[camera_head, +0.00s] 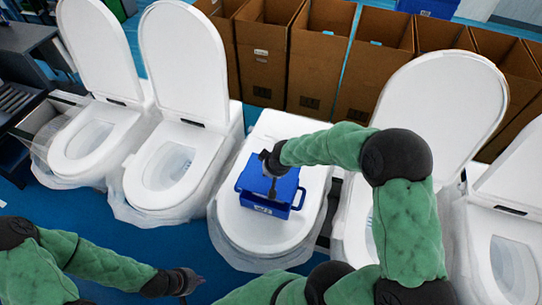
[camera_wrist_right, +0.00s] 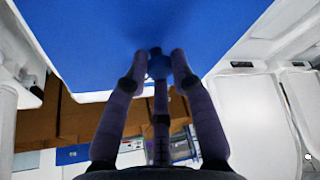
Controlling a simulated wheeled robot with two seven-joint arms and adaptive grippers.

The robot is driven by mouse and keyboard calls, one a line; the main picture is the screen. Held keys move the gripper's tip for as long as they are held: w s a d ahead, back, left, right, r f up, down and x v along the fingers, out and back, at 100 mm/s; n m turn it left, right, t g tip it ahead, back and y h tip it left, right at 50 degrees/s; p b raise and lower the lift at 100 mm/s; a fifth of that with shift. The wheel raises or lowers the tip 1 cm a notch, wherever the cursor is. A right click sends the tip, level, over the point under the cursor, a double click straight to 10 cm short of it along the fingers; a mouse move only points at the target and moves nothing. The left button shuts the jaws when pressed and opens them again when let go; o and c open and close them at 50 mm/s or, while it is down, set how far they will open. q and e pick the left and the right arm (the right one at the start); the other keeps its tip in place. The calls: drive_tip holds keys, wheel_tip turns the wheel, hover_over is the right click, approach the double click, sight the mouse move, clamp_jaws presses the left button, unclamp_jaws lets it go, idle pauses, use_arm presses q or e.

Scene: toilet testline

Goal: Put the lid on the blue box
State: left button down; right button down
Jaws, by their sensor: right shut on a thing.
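The blue box (camera_head: 265,208) stands on the closed white lid of the middle toilet in the head view. The blue lid (camera_head: 255,178) is over the top of the box. I cannot tell whether it is fully seated. My right gripper (camera_head: 272,166) is above the lid, pointing down. In the right wrist view its fingers (camera_wrist_right: 160,58) are shut on a small blue knob (camera_wrist_right: 159,69) of the lid, whose flat blue surface (camera_wrist_right: 110,40) fills the top of the view. My left gripper (camera_head: 187,281) is low in the head view, apart from the box; its finger opening is unclear.
The middle toilet (camera_head: 250,235) has its own lid down. Toilets with raised lids stand on both sides, the nearest left one (camera_head: 170,165) and right one (camera_head: 440,100). Open cardboard boxes (camera_head: 318,60) line the back. Blue floor (camera_head: 120,225) shows in front.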

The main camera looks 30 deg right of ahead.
sight(271, 180)
drive_tip(key=shift+s+a+f, duration=0.1)
drive_tip(key=shift+s, duration=0.15)
drive_tip(key=shift+w+f+b, duration=0.1)
drive_tip(key=shift+f+b, duration=0.55)
drive_tip(key=shift+f, duration=0.25)
drive_tip(key=shift+f+b, duration=1.15)
drive_tip(key=shift+f, duration=0.6)
drive_tip(key=shift+f+b, duration=0.6)
drive_tip(key=shift+b, duration=0.25)
drive_tip(key=shift+b, duration=0.35)
drive_tip(key=shift+f+b, duration=0.4)
drive_tip(key=shift+b, duration=0.4)
drive_tip(key=c, duration=1)
unclamp_jaws()
